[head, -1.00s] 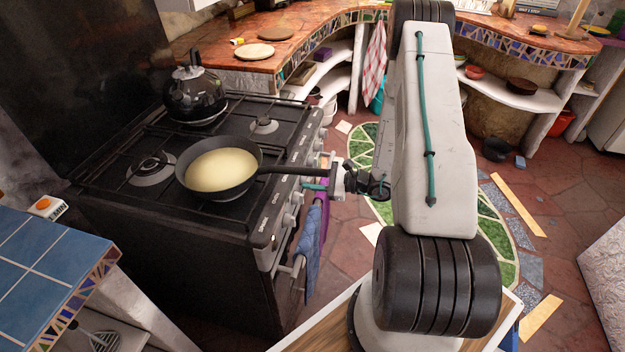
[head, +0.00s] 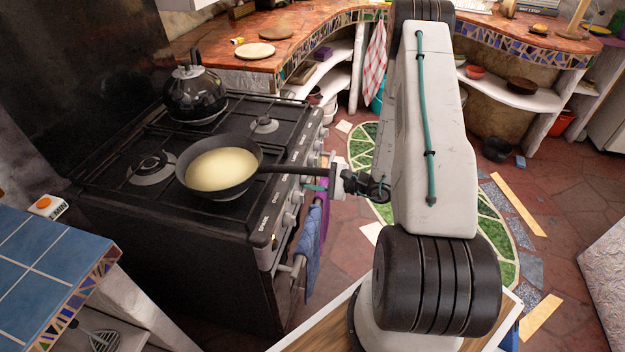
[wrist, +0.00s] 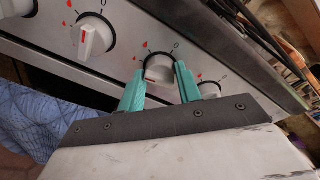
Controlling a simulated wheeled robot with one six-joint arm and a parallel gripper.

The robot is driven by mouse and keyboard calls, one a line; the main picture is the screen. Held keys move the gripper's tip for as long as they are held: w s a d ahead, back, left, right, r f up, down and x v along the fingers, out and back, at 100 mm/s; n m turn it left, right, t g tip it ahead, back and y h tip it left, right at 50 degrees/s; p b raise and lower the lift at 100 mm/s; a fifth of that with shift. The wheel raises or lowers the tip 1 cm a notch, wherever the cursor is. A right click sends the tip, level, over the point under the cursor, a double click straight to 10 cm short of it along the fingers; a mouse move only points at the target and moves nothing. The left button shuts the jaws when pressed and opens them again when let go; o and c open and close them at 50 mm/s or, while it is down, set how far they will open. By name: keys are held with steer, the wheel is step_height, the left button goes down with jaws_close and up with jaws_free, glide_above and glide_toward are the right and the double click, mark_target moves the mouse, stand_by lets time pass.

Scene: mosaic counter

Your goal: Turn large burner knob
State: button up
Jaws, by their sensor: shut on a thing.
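In the wrist view, a round white burner knob (wrist: 158,74) with a dark ring sits on the steel control panel (wrist: 115,40). My gripper (wrist: 159,70) has a teal finger on either side of this knob and is shut on it. Red marks and a 0 are printed around the knob. In the head view, my gripper (head: 318,186) is at the stove's front panel, just past the end of the pan handle, which partly covers it. The held knob is hidden there. I cannot read its label.
Another knob (wrist: 92,38) is left of the held one, and one (wrist: 209,90) is close on the right. A black pan (head: 222,195) with pale yellow contents stands on the hob, its handle reaching over the panel. A kettle (head: 194,95) stands behind. A blue towel (head: 307,242) hangs in front.

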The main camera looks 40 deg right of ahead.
steer(key=o, duration=1)
steer(key=shift+c, duration=0.2)
steer(key=v, duration=0.8)
jaws_close()
steer(key=shift+a, duration=0.1)
stand_by(0.8)
